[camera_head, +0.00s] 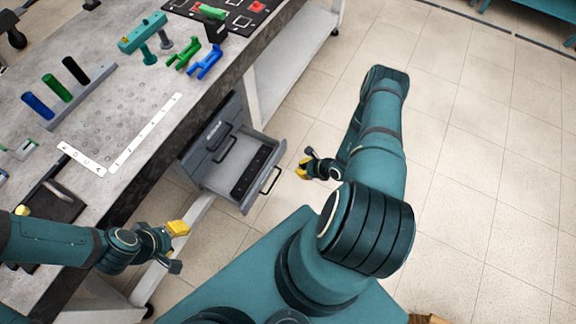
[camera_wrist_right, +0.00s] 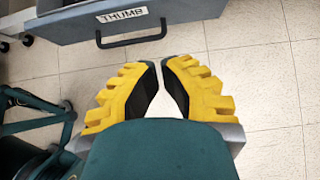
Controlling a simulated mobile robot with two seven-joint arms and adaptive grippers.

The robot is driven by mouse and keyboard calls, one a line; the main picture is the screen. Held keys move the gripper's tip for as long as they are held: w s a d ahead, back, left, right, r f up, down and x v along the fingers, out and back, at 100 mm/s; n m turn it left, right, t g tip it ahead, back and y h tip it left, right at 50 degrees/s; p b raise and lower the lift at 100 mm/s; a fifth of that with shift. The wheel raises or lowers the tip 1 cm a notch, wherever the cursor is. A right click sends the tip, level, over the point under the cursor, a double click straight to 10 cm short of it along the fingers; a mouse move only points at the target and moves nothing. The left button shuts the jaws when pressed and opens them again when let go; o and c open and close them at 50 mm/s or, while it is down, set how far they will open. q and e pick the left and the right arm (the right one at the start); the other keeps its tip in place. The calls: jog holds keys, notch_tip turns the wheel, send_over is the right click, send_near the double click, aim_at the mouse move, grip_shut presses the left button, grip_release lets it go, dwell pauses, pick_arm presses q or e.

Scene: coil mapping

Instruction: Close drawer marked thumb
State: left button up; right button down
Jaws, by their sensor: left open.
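A grey drawer (camera_head: 215,183) stands pulled out of the cabinet under the bench, with a dark insert inside and a handle (camera_head: 271,180) on its front. In the right wrist view, a grey drawer front marked THUMB (camera_wrist_right: 190,12) with a dark handle (camera_wrist_right: 132,36) fills the top. My right gripper (camera_head: 303,168) is just right of the open drawer's front, apart from it. In its wrist view its yellow fingertips (camera_wrist_right: 159,61) are close together with nothing held. My left gripper (camera_head: 177,247) is open and empty at the bench edge, below the drawer in the picture.
The cabinet (camera_head: 205,143) has another closed drawer front with a handle beside the open one. The bench top (camera_head: 110,110) carries coloured pegs (camera_head: 57,88), clamps (camera_head: 205,62) and a white L-shaped ruler (camera_head: 145,133). Tiled floor (camera_head: 480,180) to the right is clear.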

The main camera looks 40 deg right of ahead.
aim_at(273, 165)
jog(key=b+x, duration=0.1)
jog(key=x, duration=0.2)
jog(key=r+b+x, duration=0.1)
jog(key=x, duration=0.3)
jog(key=w+b+x, duration=0.1)
jog(key=x, duration=0.3)
jog(key=shift+w+a+r, duration=0.15)
jog(key=shift+a+r, duration=0.05)
jog(key=shift+a, duration=0.15)
pick_arm(q)
jog(key=shift+w+f, duration=0.2)
jog(key=shift+f, duration=1.4)
pick_arm(e)
jog(key=shift+w+a, duration=0.2)
jog(key=shift+w, duration=0.3)
